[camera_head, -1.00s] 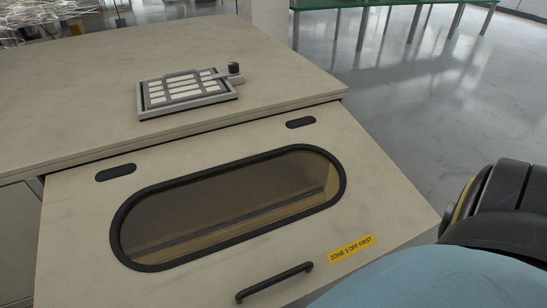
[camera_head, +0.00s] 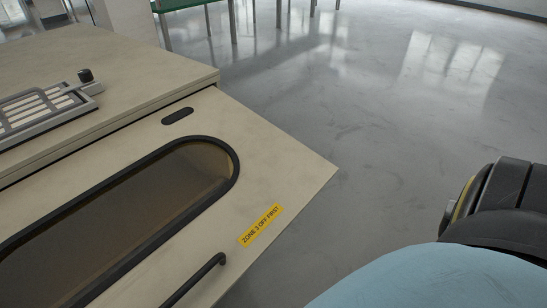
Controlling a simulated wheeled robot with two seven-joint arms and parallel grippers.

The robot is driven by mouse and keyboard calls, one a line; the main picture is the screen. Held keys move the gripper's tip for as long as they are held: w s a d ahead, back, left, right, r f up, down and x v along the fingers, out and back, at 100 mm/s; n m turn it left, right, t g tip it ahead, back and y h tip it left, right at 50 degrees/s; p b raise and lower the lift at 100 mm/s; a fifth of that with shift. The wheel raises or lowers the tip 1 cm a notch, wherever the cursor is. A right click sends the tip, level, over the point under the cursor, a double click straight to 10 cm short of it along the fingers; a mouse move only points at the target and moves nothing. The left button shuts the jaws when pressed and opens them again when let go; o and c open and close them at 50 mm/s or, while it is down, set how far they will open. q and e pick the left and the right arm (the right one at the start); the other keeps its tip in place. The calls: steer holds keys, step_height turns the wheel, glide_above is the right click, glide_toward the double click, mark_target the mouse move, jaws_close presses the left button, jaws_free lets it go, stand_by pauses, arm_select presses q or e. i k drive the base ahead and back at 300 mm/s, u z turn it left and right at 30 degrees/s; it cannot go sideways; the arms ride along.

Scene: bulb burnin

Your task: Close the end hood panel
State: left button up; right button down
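The end hood panel (camera_head: 265,176) is a beige panel sloping out from the edge of the cabinet top (camera_head: 150,70). It has an oval window (camera_head: 130,205) with a black rim, a small dark oval slot (camera_head: 178,116) near its upper edge, and a yellow label (camera_head: 261,226) reading "ZONE 3 OFF FIRST". A black bar handle (camera_head: 199,277) is at the lower edge, cut off by the bottom of the view. The panel's left part is out of view. Neither gripper shows.
A grey framed grille (camera_head: 45,110) with a black knob lies on the cabinet top at the left. A green-topped table (camera_head: 190,3) stands at the back. Grey floor (camera_head: 400,110) is open to the right. Dark and blue parts of my own body fill the lower right.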

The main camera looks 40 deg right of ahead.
mark_target(196, 262)
steer(key=z, duration=1.25)
steer(key=k, duration=0.85)
steer(key=u, duration=0.85)
